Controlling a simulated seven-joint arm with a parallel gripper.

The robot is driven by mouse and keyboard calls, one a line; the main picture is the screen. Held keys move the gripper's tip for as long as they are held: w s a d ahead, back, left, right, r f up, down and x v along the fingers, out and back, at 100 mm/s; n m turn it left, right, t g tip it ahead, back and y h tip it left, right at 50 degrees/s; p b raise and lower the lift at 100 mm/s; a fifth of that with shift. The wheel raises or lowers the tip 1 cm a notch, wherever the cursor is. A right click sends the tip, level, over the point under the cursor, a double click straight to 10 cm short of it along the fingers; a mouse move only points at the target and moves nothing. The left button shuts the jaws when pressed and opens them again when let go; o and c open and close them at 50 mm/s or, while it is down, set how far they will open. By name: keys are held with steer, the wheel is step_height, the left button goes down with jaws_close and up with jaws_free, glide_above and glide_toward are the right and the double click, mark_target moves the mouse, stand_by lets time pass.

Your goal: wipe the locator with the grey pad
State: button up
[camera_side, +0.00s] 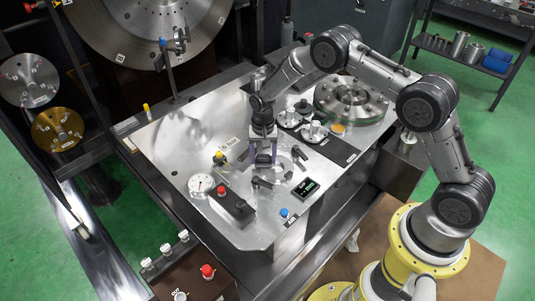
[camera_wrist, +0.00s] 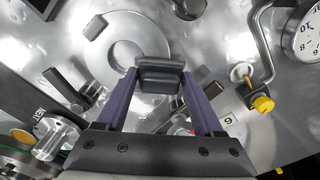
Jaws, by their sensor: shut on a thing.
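My gripper (camera_side: 264,158) is shut on a dark grey pad (camera_wrist: 160,74). In the wrist view my gripper (camera_wrist: 160,80) has its two purple fingers on either side of the pad. In the side view the pad (camera_side: 263,160) is low over the metal plate. A round ringed feature (camera_wrist: 119,48), which looks like the locator, lies in the plate beside the pad. The pad overlaps its edge in the wrist view. I cannot tell whether they touch. In the side view the locator is partly hidden by my gripper and the dark clamps.
Dark clamps (camera_wrist: 90,97) stand around the ringed feature. A pressure gauge (camera_side: 201,184), a control box with a red button (camera_side: 232,205) and a small display (camera_side: 307,188) are nearby. A yellow-handled valve (camera_wrist: 262,103) stands close. The plate's left part (camera_side: 180,145) is clear.

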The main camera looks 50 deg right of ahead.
steer(key=shift+s+a+f, duration=0.1)
steer(key=shift+a, duration=0.6)
steer(key=shift+d, duration=0.1)
steer(key=shift+d, duration=3.45)
steer(key=shift+r, duration=3.05)
